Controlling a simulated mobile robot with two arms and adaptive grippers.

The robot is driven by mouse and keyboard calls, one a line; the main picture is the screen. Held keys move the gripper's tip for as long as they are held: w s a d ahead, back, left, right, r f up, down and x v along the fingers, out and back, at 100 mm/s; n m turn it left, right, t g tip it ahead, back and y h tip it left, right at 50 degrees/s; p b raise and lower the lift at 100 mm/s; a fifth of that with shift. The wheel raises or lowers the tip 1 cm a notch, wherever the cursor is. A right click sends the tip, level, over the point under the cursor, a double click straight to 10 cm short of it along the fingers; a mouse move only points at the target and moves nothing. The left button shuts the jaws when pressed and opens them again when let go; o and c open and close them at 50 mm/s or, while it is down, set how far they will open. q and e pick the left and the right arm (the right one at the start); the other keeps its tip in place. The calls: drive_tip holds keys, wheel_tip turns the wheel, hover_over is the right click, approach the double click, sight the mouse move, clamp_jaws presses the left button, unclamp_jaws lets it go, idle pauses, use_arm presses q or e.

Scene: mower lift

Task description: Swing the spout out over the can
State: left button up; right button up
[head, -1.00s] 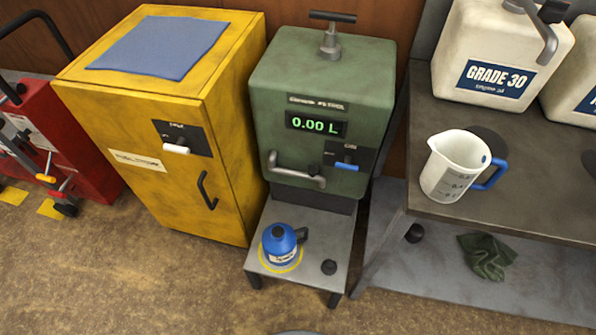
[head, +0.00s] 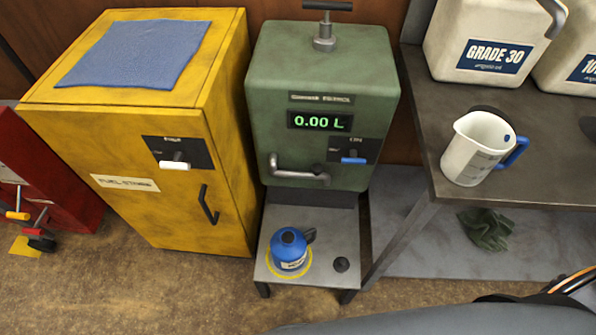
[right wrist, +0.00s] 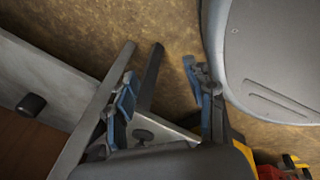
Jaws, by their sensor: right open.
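The spout (head: 300,172) is a grey bent pipe on the front of the green petrol dispenser (head: 270,100). It lies sideways across the front, its elbow to the left, above and behind the can. The blue can (head: 289,253) stands upright inside a yellow ring on the dispenser's low grey platform (head: 335,225), its dark handle to the right. My right gripper (right wrist: 163,92) shows in the right wrist view, its blue-padded fingers wide apart and nothing between them. Neither gripper shows clearly in the head view. The left one is out of view.
A yellow cabinet (head: 130,215) stands close left of the dispenser. The workbench (head: 530,185) on the right holds a white jug (head: 472,150) and oil containers (head: 485,45). A black cap (head: 341,264) lies beside the can. A green rag (head: 485,229) lies under the bench.

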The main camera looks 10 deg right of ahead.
drive_tip(key=w+d+r+n+t+b, duration=0.25)
drive_tip(key=w+n, duration=0.45)
drive_tip(key=w, duration=0.4)
drive_tip(key=n+t+y+b, duration=0.3)
drive_tip(key=n+t+b, duration=0.95)
drive_tip(key=n, duration=1.05)
approach(319, 173)
drive_tip(key=w, duration=0.6)
drive_tip(key=w+a, duration=0.1)
drive_tip(key=w, duration=0.2)
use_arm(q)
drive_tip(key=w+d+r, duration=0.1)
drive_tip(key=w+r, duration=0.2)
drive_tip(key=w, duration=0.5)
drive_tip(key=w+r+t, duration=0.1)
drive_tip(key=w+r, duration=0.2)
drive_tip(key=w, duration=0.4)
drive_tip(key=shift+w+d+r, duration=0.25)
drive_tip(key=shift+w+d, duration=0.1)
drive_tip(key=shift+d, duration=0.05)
use_arm(e)
drive_tip(key=shift+w+a, duration=0.1)
drive_tip(key=shift+w, duration=0.4)
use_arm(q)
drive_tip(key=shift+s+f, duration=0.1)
use_arm(e)
clamp_jaws()
